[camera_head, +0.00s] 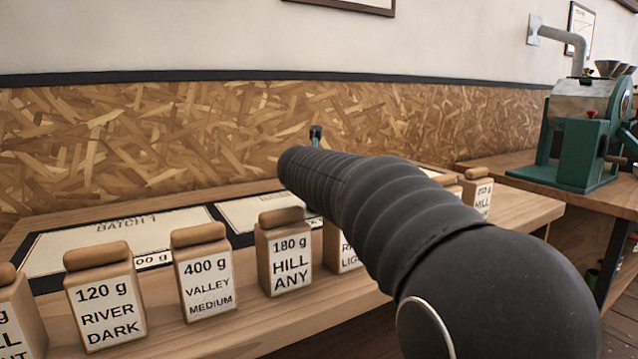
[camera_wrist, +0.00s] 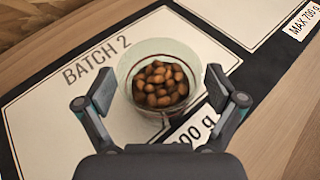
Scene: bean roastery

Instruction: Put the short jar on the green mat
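A round clear glass jar (camera_wrist: 158,112) holding brown beans stands on a white card marked BATCH 2 (camera_wrist: 60,120) in the wrist view, seen from above. Its height is hard to judge from there. My gripper (camera_wrist: 158,90) is open, with one finger to the left of the jar and one to the right. Small gaps show between the fingers and the glass. In the head view my arm hides the jar and most of the gripper. No green mat shows in either view.
Several labelled bean bags, such as the 180 g HILL bag (camera_head: 285,252) and the 400 g VALLEY bag (camera_head: 203,273), line the bench's front edge. The BATCH 1 card (camera_head: 75,247) looks clear of jars. A green machine (camera_head: 580,135) stands on another table at right.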

